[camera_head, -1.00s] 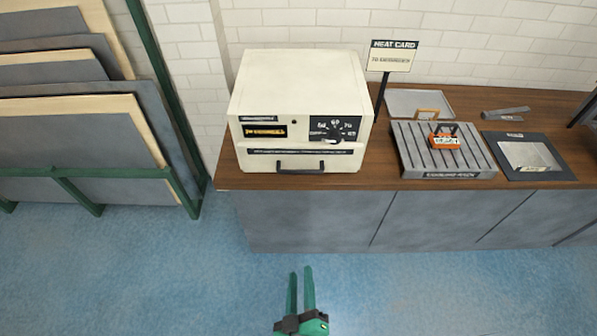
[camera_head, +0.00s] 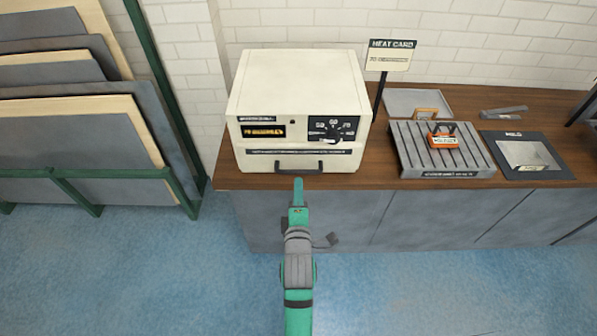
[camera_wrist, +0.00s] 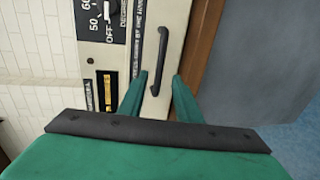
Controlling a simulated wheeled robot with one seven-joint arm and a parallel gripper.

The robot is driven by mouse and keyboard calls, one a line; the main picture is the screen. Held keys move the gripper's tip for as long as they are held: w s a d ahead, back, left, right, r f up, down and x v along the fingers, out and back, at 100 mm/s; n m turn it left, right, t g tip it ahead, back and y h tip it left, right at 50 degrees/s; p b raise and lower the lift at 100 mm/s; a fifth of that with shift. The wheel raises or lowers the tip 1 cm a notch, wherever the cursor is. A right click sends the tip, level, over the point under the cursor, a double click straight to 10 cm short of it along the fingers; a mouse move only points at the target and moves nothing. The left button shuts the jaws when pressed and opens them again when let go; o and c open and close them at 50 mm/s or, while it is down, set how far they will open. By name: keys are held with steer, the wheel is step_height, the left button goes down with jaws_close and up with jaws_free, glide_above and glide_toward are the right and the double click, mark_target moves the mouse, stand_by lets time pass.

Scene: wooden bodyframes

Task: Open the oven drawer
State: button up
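The oven is a cream box (camera_head: 297,85) on the wooden counter, with a dial (camera_head: 334,128) and a small dark window (camera_head: 263,131) on its front. A black bar handle (camera_head: 299,165) runs along the lower front strip, the drawer face; the drawer looks closed flush. My gripper (camera_head: 298,182) is just below and in front of the handle in the head view. In the wrist view, the green fingers (camera_wrist: 160,78) are apart, with the rotated handle (camera_wrist: 161,58) running between and beyond their tips. Contact with the handle cannot be told.
The wooden counter (camera_head: 390,172) has a front edge close below the oven. To the right are a ridged grey tray (camera_head: 425,155) with an orange item (camera_head: 443,141), a dark mat (camera_head: 515,172) and a heat card sign (camera_head: 391,57). A panel rack (camera_head: 65,183) stands left.

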mark_target(298, 173)
steer(key=x, duration=0.9)
steer(key=shift+w, duration=0.15)
jaws_close()
